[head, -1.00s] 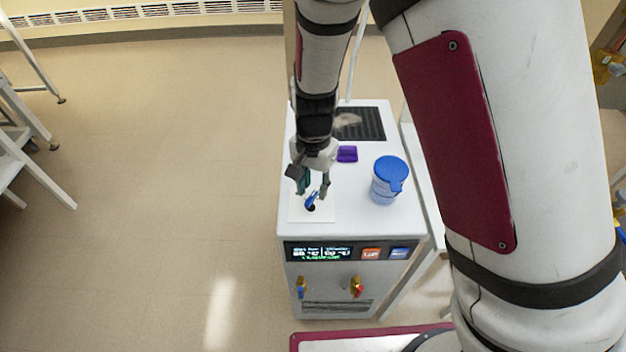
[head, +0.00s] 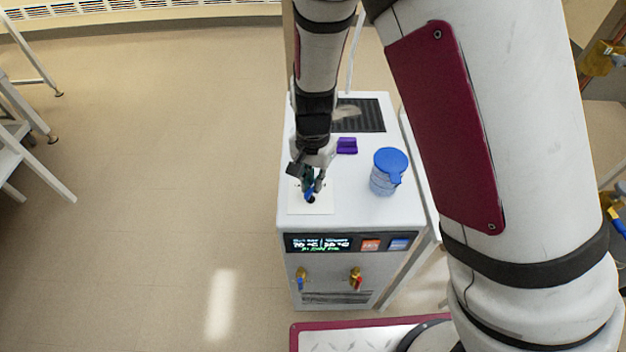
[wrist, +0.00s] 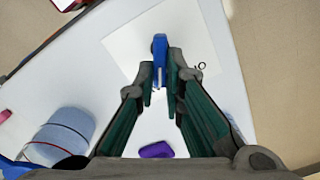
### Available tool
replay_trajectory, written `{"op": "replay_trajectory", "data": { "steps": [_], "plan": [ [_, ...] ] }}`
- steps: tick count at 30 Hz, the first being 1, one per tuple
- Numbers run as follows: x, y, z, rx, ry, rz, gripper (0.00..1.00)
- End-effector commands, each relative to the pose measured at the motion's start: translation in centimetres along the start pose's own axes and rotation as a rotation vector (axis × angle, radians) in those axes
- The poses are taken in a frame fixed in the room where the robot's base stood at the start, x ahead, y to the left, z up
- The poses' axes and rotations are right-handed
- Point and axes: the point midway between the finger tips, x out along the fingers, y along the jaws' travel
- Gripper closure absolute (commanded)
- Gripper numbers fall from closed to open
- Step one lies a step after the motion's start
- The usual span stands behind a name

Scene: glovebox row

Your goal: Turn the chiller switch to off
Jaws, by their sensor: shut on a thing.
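The chiller (head: 345,225) is a white box with a display and buttons on its front. Its switch is a blue handle (head: 309,194) on a white plate (head: 324,206) on the top. The blue handle also shows in the wrist view (wrist: 160,48), between the fingertips. My gripper (head: 313,184) points down over the plate and is shut on the handle; its fingertips (wrist: 161,80) touch it from both sides. The fingers hide part of the handle and most of the plate's markings. A small ring-like mark (wrist: 201,66) shows beside the right finger.
A blue-lidded jug (head: 388,174) stands on the chiller top to the right of my gripper. A small purple object (head: 347,146) and a dark vent grille (head: 362,116) lie behind it. Two valves (head: 300,279) (head: 355,278) stick out of the front.

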Motion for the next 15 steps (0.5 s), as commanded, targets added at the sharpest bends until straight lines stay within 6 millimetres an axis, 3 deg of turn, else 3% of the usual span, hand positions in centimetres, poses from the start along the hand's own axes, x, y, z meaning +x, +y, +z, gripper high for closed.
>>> {"op": "replay_trajectory", "data": {
  "steps": [15],
  "plan": [
    [-0.02,-0.35,-0.01,-0.305,0.000,0.000,1.00]
  ]
}}
